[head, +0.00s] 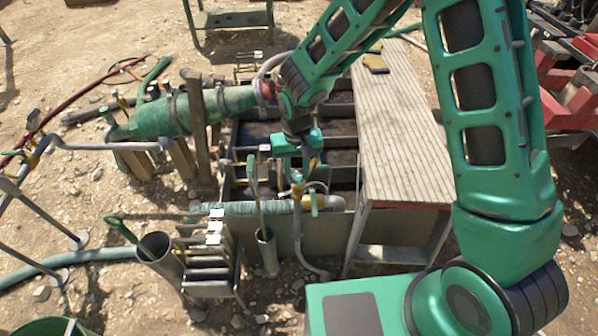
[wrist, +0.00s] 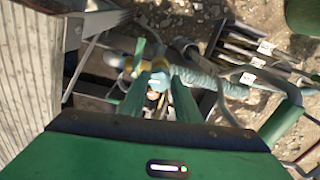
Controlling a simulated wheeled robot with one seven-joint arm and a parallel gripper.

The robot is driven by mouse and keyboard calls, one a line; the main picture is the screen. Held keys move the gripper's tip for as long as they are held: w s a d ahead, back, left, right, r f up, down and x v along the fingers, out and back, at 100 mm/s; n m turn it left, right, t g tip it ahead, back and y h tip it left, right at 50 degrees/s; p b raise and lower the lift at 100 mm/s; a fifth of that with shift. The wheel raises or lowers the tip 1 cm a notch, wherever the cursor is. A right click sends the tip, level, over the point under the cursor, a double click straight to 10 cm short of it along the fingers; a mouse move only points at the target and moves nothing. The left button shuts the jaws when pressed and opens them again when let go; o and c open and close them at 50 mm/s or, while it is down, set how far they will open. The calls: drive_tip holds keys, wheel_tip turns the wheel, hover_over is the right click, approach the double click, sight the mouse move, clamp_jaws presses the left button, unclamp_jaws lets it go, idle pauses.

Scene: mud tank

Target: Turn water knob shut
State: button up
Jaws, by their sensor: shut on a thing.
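The water knob (head: 296,177) is a small light-blue piece on top of a brass valve (head: 298,190) at the near edge of the mud tank (head: 285,232). My gripper (head: 303,166) points down at it from above. In the wrist view, the two green fingers of my gripper (wrist: 158,92) stand on either side of the blue knob (wrist: 155,77) and are shut on it. The fingers hide part of the knob, so its exact turn angle cannot be told. A green lever (head: 314,203) hangs beside the valve.
A ribbed wooden board (head: 400,140) lies over the tank's right side. A green-wrapped pipe (head: 260,208) runs along the near edge. Grey tubes holding tools (head: 266,250) and several stacked trays (head: 208,270) stand in front. Hoses cross the gravel at left.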

sight(297, 175)
drive_tip(key=shift+w+a+r+m, duration=0.15)
drive_tip(key=shift+w+m, duration=0.15)
drive_tip(key=shift+m, duration=0.4)
drive_tip(key=o, duration=0.9)
drive_tip(key=shift+c, duration=0.2)
drive_tip(key=shift+o, duration=0.9)
drive_tip(key=shift+s, duration=0.15)
wheel_tip(297, 175, up, 11)
drive_tip(key=shift+f, duration=0.2)
